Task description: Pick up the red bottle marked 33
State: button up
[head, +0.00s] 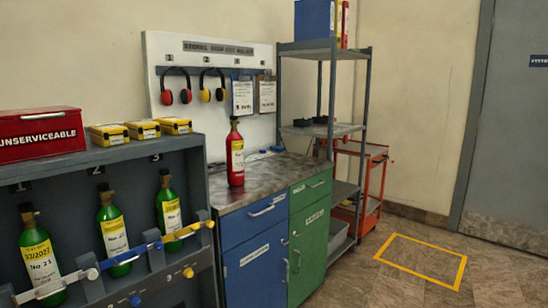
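A red bottle (236,158) with a yellow and white label stands upright on the grey worktop of a cabinet, right of the green bottles. The number on its label is too small to read for sure. Its neck is dark, and its front is unobstructed in the head view. My gripper is not in view.
A rack (190,158) at left holds green bottles (114,235) behind clamp bars. A red box (40,136) and yellow cases (142,130) sit on top. Shelving (310,45) and a red trolley (375,165) stand right. The floor by the yellow square (420,260) is clear.

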aim_at(235, 151)
jog(key=i+l+z, duration=0.1)
jog(key=i+z, duration=0.25)
jog(key=i, duration=0.2)
jog(key=i+z, duration=0.3)
jog(key=i, duration=0.25)
jog(key=i+l+u, duration=0.15)
jog(key=i+u, duration=0.3)
jog(key=i+l+u, duration=0.25)
jog(key=u, duration=0.15)
jog(key=i, duration=0.1)
